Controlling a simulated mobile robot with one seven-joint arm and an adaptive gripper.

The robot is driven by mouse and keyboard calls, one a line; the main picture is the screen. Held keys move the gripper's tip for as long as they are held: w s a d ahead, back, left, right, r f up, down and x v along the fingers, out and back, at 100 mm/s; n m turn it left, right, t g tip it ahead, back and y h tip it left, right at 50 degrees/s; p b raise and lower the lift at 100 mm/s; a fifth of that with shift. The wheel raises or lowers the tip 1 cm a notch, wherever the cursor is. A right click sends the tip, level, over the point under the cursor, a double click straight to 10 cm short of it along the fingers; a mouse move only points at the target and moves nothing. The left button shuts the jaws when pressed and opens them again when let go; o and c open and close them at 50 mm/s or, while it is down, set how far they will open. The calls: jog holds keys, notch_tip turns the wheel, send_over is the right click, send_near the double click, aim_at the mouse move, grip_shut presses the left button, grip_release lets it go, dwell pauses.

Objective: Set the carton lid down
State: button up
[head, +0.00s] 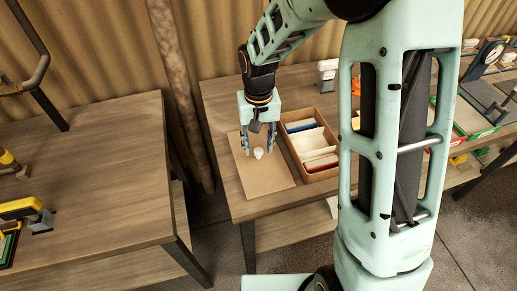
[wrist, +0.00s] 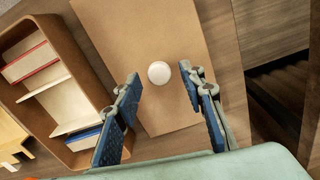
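The carton lid (head: 268,180) is a flat brown panel with a round white knob (head: 259,152). It appears to lie flat on the wooden table, just left of the open carton (head: 333,172). In the wrist view the lid (wrist: 132,38) fills the upper middle, with the knob (wrist: 159,73) near its centre. My gripper (head: 258,148) is over the lid, pointing down. In the wrist view its fingers (wrist: 159,78) are spread on either side of the knob, with clear gaps and nothing held. The exact height of the fingertips above the lid is unclear.
The open carton holds dividers and several flat items, and also shows in the wrist view (wrist: 22,110). A second table (head: 90,170) stands left, across a gap with a vertical pipe (head: 180,90). A scale (head: 487,60) and trays (head: 475,115) occupy the right.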

aim_at(259, 149)
notch_tip(259, 149, up, 10)
jog(key=shift+f, duration=0.15)
dwell(0.5)
